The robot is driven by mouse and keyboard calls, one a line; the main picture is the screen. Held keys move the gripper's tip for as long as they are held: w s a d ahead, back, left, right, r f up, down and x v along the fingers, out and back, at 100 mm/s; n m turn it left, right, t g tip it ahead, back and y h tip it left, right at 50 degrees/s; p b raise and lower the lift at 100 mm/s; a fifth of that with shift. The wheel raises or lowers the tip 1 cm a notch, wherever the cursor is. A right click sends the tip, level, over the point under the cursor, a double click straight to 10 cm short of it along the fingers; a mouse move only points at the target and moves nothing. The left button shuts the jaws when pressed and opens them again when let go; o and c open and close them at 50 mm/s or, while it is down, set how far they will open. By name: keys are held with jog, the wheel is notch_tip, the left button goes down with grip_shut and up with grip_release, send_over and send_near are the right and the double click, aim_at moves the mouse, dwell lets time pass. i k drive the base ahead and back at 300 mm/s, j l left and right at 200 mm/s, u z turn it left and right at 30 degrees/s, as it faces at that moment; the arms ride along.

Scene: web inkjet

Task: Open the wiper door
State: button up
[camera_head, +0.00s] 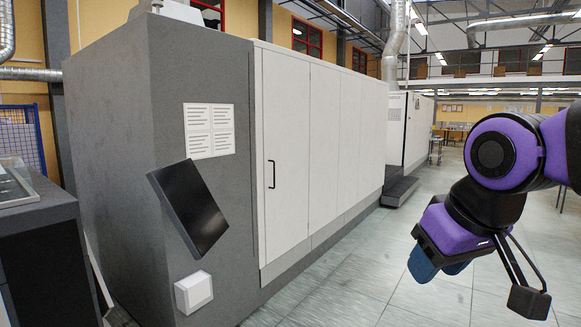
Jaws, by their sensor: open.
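A long machine stands at the left and middle, with a dark grey end housing (115,150) and a row of tall white door panels. The nearest white door (285,155) has a small black vertical handle (271,174) near its left edge. It looks shut, flush with the panels beside it. No label shows which panel is the wiper door. My gripper (437,268) hangs at the right, well apart from the handle, with blue fingers pointing down. It is open, and nothing shows between the fingers. Part of the fingers is hidden behind the purple and black wrist.
A tilted black screen (188,208) and a white box (194,292) stick out from the grey housing. A dark cabinet (40,240) stands at the left edge. The tiled floor (350,285) before the white doors is clear. A grey step (400,190) lies farther back.

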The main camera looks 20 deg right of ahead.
aim_at(286, 79)
jog(key=i+l, duration=0.15)
jog(key=i, duration=0.35)
jog(key=i+l, duration=0.2)
jog(key=i, duration=0.35)
jog(key=i+l, duration=0.15)
jog(key=i, duration=0.35)
jog(key=i+l, duration=0.2)
jog(key=i, duration=0.35)
jog(key=i+l, duration=0.15)
jog(key=i, duration=0.35)
jog(key=i+l, duration=0.15)
jog(key=i, duration=0.35)
jog(key=i+l, duration=0.2)
jog(key=i, duration=0.35)
